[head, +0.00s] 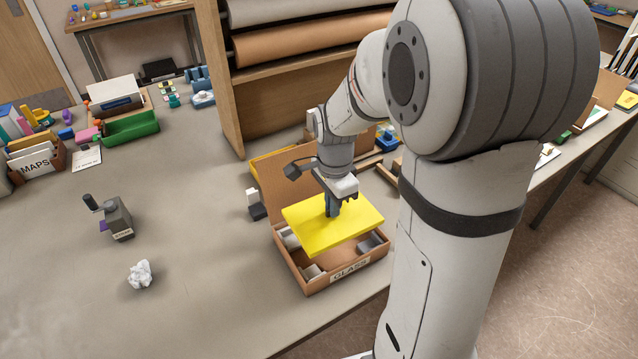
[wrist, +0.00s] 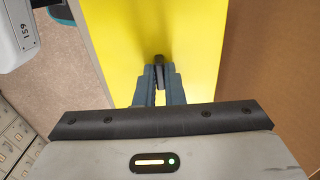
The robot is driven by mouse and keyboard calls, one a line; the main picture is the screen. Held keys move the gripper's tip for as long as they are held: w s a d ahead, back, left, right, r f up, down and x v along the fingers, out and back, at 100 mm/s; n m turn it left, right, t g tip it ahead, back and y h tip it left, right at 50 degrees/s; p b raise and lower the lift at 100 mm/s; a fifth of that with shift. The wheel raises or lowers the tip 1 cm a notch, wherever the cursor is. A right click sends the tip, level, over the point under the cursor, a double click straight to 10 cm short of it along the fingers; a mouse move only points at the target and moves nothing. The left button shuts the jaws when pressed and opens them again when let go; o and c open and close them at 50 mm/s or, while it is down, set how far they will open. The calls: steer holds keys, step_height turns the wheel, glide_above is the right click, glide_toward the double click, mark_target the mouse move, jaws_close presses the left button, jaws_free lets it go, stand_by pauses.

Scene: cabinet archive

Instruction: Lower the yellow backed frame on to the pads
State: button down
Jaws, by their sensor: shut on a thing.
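The yellow backed frame (head: 308,224) is a flat yellow panel, roughly level, over an open brown box labelled GLASS (head: 350,275). My gripper (head: 333,211) is above the panel's middle, shut on a small dark grip on its back. In the wrist view the gripper (wrist: 158,75) pinches this dark grip, with the yellow frame (wrist: 120,30) spread beneath. Grey-white pads (head: 312,271) show in the box's front corner and at its sides (head: 288,238). The panel hides most of the box's inside. A gap shows between the panel and the front wall.
The box's lid (head: 285,180) stands open behind. A small black and white item (head: 256,203) is left of the box. A dark hand-cranked device (head: 116,218) and crumpled paper (head: 140,274) lie farther left. A wooden rack with rolls (head: 235,90) stands behind. The left tabletop is largely clear.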

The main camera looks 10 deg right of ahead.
mark_target(330, 221)
steer(key=shift+w, duration=0.2)
steer(key=shift+a, duration=0.15)
steer(key=shift+s+f+b, duration=0.1)
steer(key=shift+f+b, duration=2.3)
steer(key=shift+f, duration=0.55)
steer(key=shift+f, duration=0.15)
steer(key=shift+f+b, duration=1.5)
steer(key=shift+f, duration=0.25)
steer(key=shift+f, duration=0.1)
steer(key=c, duration=1.5)
jaws_free()
